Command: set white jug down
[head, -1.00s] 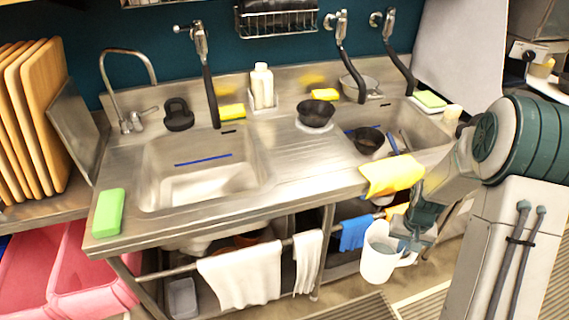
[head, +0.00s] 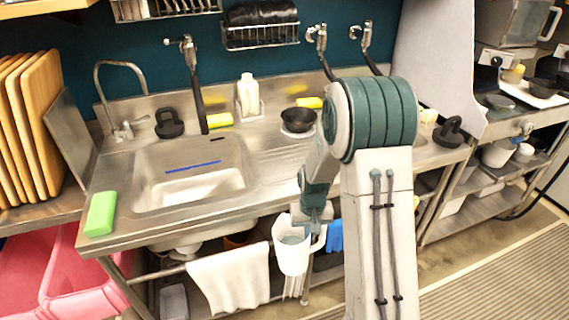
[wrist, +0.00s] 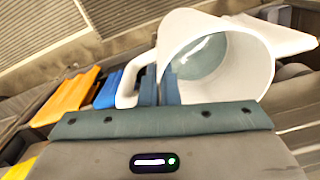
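The white jug (head: 291,256) hangs in front of the sink counter, below its front edge, in the head view. In the wrist view the jug (wrist: 258,68) shows its round mouth, grey-blue inside, with its handle (wrist: 134,82) at the left. My gripper (head: 312,222) is at the jug's upper right in the head view, by the handle side. In the wrist view the fingers (wrist: 160,88) appear shut at the jug's handle and rim; the exact contact is partly hidden.
The steel sink counter (head: 110,207) holds a green sponge (head: 101,213), a black bowl (head: 298,119) and a white bottle (head: 248,94). A lower shelf unit (head: 490,197) stands right.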

